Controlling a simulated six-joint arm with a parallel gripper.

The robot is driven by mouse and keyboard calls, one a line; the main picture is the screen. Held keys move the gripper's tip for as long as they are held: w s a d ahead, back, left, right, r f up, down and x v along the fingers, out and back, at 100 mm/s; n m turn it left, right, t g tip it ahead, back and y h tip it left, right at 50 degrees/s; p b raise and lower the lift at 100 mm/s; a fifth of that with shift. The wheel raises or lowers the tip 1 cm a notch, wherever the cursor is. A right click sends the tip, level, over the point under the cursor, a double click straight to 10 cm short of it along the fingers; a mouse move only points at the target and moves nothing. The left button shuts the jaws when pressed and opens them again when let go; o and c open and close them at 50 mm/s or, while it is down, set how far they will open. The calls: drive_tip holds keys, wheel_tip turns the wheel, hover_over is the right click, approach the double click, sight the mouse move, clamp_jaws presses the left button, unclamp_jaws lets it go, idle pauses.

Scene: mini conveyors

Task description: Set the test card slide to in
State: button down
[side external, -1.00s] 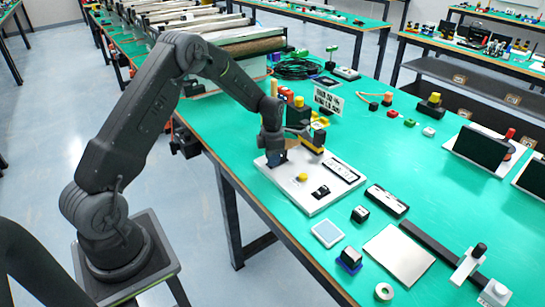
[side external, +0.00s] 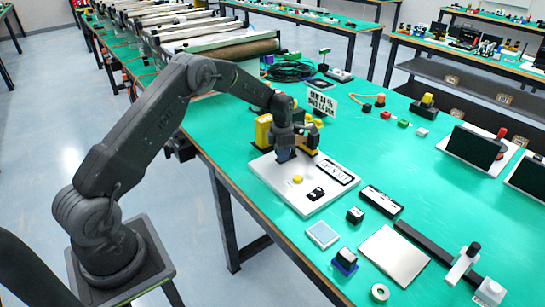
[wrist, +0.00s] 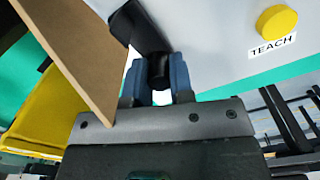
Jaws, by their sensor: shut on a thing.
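My gripper (side external: 284,155) is low over the back left part of a white panel (side external: 285,198). In the wrist view its blue fingertips (wrist: 160,75) are shut on a black handle (wrist: 142,30), which I take to be that of the test card slide. A tan board (wrist: 85,55) stands close beside the handle on the left in that view.
The panel bears a yellow button (side external: 298,179), marked TEACH in the wrist view (wrist: 277,22), and a black switch (side external: 316,194). A yellow block (side external: 263,130) stands behind the gripper.

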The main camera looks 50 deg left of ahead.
drive_tip(key=shift+w, duration=0.7)
drive_tip(key=c, duration=1)
unclamp_jaws()
wheel_tip(320, 180, up, 14)
